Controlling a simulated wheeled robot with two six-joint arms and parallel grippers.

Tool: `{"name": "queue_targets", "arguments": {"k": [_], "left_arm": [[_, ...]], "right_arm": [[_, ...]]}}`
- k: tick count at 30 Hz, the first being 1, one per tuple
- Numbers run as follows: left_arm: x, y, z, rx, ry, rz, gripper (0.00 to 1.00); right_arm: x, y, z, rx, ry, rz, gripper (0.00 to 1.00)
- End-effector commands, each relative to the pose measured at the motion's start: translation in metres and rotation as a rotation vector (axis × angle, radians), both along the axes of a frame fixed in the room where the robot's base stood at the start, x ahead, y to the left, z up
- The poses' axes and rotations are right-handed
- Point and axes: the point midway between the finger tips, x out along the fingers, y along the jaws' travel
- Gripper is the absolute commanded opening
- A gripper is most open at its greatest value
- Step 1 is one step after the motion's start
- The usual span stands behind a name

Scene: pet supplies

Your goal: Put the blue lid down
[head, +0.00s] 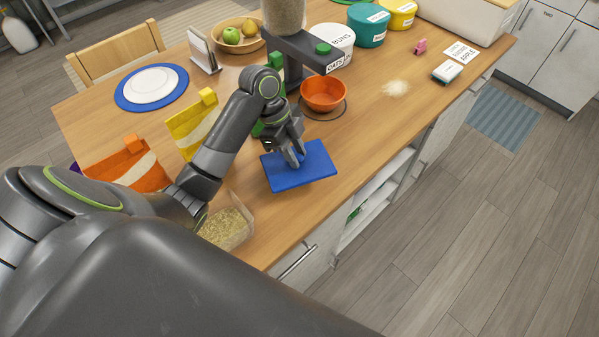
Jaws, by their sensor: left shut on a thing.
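The blue lid (314,173) is a flat rectangular panel near the front edge of the wooden counter. My left gripper (297,160) comes down on it from above and is shut on it near its upper middle. I cannot tell whether the lid touches the counter or is held slightly above it. An open clear container (228,227) with grainy tan contents stands to the lower left of the lid, partly hidden by my arm. My right gripper is not in view.
An orange bowl (323,93) sits under a dark dispenser stand (303,50) just behind the lid. Yellow (192,125) and orange (127,165) bags stand to the left.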

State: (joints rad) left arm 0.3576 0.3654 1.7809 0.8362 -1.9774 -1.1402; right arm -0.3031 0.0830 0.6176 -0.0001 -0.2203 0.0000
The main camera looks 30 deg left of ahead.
Motion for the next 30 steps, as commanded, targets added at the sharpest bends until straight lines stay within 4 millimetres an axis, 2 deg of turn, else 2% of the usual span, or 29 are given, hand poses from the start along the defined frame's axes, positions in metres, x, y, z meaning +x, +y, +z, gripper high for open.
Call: {"name": "queue_targets", "arguments": {"k": [1, 15, 26, 27, 30], "left_arm": [[-0.002, -0.001, -0.007, -0.003, 0.009, 0.003, 0.02], [-0.001, -0.001, -0.062, -0.001, 0.005, 0.001, 0.02], [-0.001, 0.000, -0.067, 0.000, 0.002, 0.000, 0.02], [-0.001, 0.000, -0.068, 0.000, 0.003, 0.000, 0.27], [-0.001, 0.000, -0.067, 0.000, 0.003, 0.000, 0.40]], "right_arm": [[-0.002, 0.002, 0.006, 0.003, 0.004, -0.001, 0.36], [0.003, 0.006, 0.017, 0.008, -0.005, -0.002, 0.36], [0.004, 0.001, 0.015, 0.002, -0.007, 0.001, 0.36], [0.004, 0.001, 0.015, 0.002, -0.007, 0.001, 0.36], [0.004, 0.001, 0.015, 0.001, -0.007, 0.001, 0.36]]}}
